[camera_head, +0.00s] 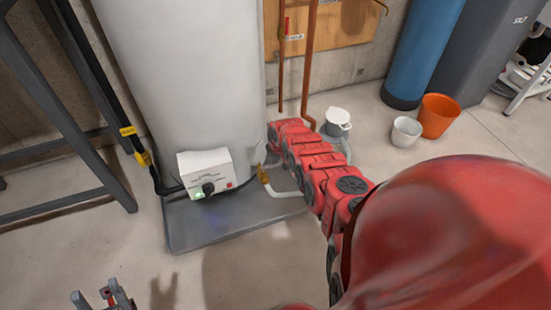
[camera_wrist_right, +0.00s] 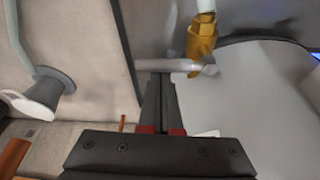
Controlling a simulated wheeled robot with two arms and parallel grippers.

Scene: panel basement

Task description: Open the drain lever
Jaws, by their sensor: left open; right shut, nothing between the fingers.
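The brass drain valve (camera_wrist_right: 203,38) is in the upper middle of the right wrist view, joined to a white hose (camera_wrist_right: 205,6). Its grey lever (camera_wrist_right: 180,66) runs left from the valve, across the front of my fingertips. My right gripper (camera_wrist_right: 162,82) is shut and empty, its tips at the lever; I cannot tell whether they touch. In the head view the brass valve (camera_head: 263,174) shows low on the tank beside my red right arm, which hides the right gripper. My left gripper (camera_head: 104,298) is open and empty at the lower left, above the floor.
The pale tank (camera_head: 190,80) stands on a grey base (camera_head: 210,225) with a white control box (camera_head: 208,172) in front. A dark metal frame (camera_head: 60,110) stands left.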

